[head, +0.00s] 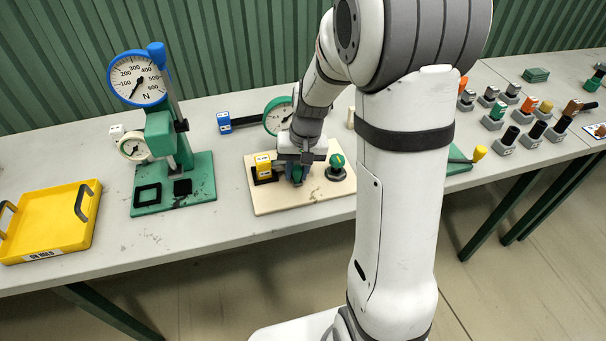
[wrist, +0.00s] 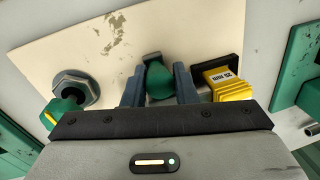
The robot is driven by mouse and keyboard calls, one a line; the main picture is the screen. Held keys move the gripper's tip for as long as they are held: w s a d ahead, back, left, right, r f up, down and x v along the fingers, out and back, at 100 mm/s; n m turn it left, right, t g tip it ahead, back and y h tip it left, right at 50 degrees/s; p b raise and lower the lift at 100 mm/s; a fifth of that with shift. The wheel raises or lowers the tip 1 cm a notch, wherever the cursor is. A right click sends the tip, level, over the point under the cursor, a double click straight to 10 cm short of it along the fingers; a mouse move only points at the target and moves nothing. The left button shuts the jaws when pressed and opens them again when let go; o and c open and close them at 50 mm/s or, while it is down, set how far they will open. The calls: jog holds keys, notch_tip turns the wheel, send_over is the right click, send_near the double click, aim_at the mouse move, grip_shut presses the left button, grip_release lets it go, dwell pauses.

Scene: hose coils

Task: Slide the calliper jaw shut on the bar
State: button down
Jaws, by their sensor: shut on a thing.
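A cream board (head: 280,204) lies on the bench and bears the parts. My gripper (head: 297,178) is low over its middle. In the wrist view my gripper's fingers (wrist: 160,88) are shut on a green piece (wrist: 158,80) with a grey end. A yellow block (head: 264,165) marked 25 mm stands at a black holder beside it; the block also shows in the wrist view (wrist: 228,80). A green knob (head: 337,160) on a grey hex base stands on the other side. I cannot tell for sure which part is the calliper jaw or the bar.
A green press stand with a blue dial (head: 138,78) stands left of the board, with a yellow tray (head: 50,222) farther left. Several coloured knobs stand at the right. The bench's front edge is close.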

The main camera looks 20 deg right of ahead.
jog(key=c, duration=1.2)
grip_release()
jog(key=shift+r, duration=0.15)
jog(key=r, duration=0.2)
jog(key=d+r, duration=0.1)
jog(key=r, duration=0.4)
jog(key=shift+s+d+r, duration=0.1)
jog(key=shift+d+r, duration=0.05)
jog(key=shift+r, duration=0.1)
jog(key=s+r+t, duration=0.1)
jog(key=s, duration=0.4)
jog(key=s+r+n+h, duration=0.1)
jog(key=s+r, duration=0.1)
jog(key=s, duration=0.4)
jog(key=s+r+t, duration=0.1)
jog(key=s+r, duration=0.1)
jog(key=s, duration=0.4)
jog(key=shift+s+n+t+h, duration=0.15)
jog(key=shift+n+t+h, duration=0.15)
jog(key=shift+n+h, duration=0.1)
